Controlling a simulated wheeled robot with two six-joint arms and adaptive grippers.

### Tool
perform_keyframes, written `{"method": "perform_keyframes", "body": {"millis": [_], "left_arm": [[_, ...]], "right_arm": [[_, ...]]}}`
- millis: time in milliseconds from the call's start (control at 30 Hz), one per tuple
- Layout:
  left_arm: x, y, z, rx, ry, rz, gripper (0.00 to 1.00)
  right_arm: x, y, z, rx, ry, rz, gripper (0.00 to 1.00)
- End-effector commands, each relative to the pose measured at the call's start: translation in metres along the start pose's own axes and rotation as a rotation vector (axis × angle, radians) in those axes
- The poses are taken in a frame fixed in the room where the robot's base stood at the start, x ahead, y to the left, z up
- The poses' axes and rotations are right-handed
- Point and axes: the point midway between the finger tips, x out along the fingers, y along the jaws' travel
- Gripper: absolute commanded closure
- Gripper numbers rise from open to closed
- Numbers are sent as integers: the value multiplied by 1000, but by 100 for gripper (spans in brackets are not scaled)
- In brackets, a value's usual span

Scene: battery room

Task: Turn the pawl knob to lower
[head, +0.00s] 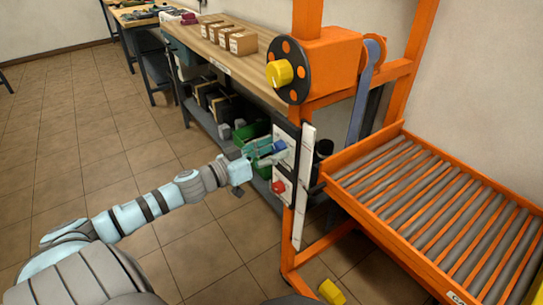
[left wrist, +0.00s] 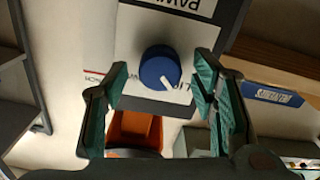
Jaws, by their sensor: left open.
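The pawl knob (left wrist: 160,68) is a round blue knob with a white pointer line, on a white plate (left wrist: 190,35) whose printed label reads upside down. In the left wrist view the pointer slants to the lower right. In the head view the knob (head: 280,146) is on the front panel of the orange frame. My left gripper (head: 266,151) is open in front of it. In the wrist view its fingers stand on both sides of the knob, with gaps showing; I cannot tell how far the fingertips are from the panel. My right gripper is out of view.
A red knob (head: 279,187) sits lower on the same panel. Above is an orange winch housing (head: 330,62) with a yellow hub (head: 279,73). A roller conveyor (head: 440,205) stands right. A workbench (head: 225,60) with boxes stands behind. A yellow object (head: 331,291) lies low near the frame.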

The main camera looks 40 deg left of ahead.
Motion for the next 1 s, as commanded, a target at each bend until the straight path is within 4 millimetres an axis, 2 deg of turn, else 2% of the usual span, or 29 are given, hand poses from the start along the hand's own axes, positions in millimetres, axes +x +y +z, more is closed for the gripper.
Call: {"method": "perform_keyframes", "body": {"millis": [133,433,767,1000], "left_arm": [[0,0,-1,-1,0,0,48],[0,0,-1,-1,-1,0,96],[0,0,-1,35,-1,-1,96],[0,1,-2,160,-1,0,96]], "right_arm": [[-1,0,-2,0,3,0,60],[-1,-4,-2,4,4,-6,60],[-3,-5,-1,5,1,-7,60],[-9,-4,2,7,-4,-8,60]]}}
